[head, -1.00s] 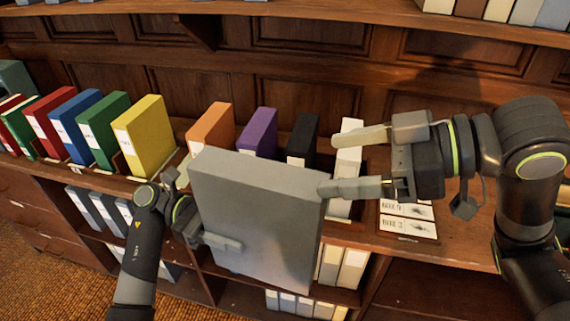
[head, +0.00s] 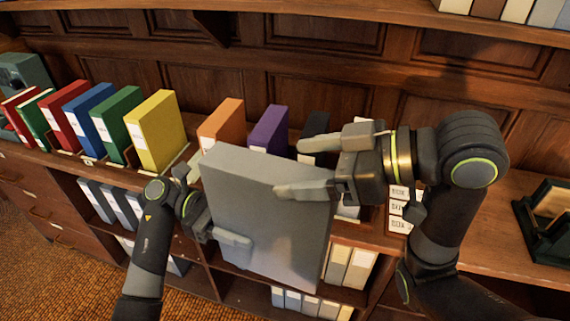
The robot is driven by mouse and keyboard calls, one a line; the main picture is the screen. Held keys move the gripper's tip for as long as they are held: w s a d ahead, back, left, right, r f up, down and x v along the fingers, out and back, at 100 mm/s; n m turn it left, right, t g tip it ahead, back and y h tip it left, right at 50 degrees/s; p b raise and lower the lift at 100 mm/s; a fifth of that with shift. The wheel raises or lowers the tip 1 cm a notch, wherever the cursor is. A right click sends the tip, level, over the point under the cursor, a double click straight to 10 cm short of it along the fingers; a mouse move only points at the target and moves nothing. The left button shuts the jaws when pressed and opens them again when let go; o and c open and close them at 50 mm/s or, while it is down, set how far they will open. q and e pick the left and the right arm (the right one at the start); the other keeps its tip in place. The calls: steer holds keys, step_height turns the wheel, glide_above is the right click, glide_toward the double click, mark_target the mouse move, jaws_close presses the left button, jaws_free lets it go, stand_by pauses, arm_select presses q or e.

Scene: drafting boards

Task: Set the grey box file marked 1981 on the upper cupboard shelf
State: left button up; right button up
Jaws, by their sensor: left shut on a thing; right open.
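A large grey box file (head: 272,215) is held upright and slightly tilted in front of the counter. No 1981 marking shows on the faces in view. My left gripper (head: 212,205) is shut on its left edge, one finger lying across the near face. My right gripper (head: 315,165) is open at the upper right of the file. Its lower finger overlaps the file's upper right corner in the picture; I cannot tell whether it touches. An upper shelf (head: 400,16) runs along the top of the view, with several box files (head: 505,8) at its right.
Red, blue, green, yellow, orange and purple files stand on the counter behind, such as the yellow file (head: 158,128). Pale files (head: 350,266) fill the lower shelves. A dark green tray (head: 548,220) sits at right. The right counter (head: 490,235) has bare room.

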mark_target(282, 167)
arm_select(q)
steer(key=shift+r, duration=0.1)
arm_select(e)
steer(key=shift+x, duration=1.7)
arm_select(q)
steer(key=shift+s, duration=0.1)
arm_select(e)
steer(key=c, duration=1.6)
arm_select(q)
steer(key=o, duration=1.7)
arm_select(e)
steer(key=shift+r, duration=0.1)
jaws_close()
